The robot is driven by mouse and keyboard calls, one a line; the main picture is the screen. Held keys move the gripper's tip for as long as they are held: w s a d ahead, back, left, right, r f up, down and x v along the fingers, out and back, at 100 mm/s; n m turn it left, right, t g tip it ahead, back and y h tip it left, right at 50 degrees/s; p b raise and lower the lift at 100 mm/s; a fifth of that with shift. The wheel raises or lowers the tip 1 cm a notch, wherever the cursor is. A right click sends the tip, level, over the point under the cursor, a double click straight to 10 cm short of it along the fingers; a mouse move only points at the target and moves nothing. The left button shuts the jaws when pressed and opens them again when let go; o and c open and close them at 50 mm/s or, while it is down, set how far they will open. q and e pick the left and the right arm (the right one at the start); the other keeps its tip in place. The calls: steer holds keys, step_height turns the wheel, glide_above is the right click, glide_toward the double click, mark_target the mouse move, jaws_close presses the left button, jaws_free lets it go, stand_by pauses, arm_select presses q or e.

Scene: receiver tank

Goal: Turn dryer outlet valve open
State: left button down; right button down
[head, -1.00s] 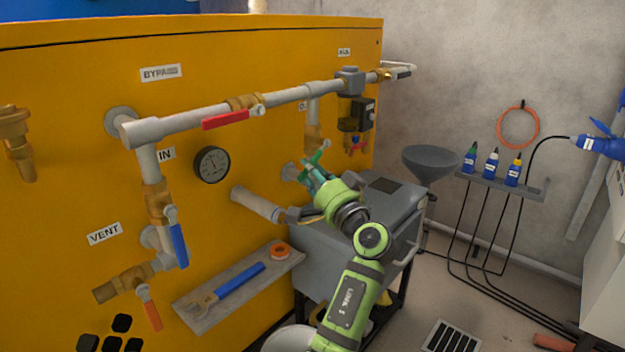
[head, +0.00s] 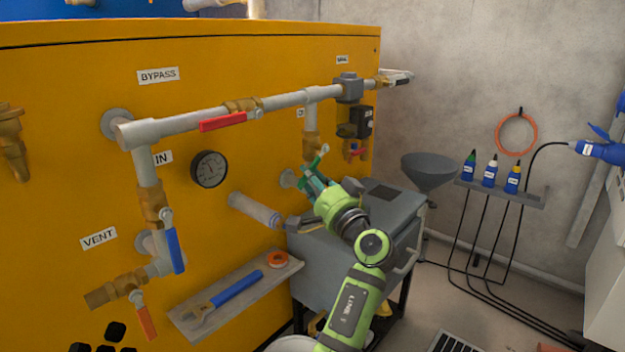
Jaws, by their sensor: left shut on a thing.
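The dryer outlet valve (head: 311,145) is a brass body on the short vertical pipe below the right part of the top pipe. Its green handle (head: 318,160) slants down to the left from a pale hub. My left gripper (head: 309,179), on a green arm from the bottom, is shut on the lower end of this handle. The fingers hide part of the handle and the pipe end behind it. The label by this valve is partly hidden behind the pipe. My right gripper is not in view.
The red-handled bypass valve (head: 224,121), blue-handled inlet valve (head: 174,250) and vent valve (head: 146,322) are to the left. A pipe stub (head: 255,210) sticks out beside my gripper. A grey cart (head: 390,215) and funnel (head: 428,170) stand behind my arm.

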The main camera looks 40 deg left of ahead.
arm_select(q)
steer(key=c, duration=1.1)
jaws_free()
steer(key=shift+a+r, duration=0.15)
steer(key=shift+r, duration=0.1)
steer(key=shift+o, duration=0.4)
steer(key=shift+a, duration=0.1)
steer(key=shift+f, duration=0.15)
steer(key=v, duration=1.2)
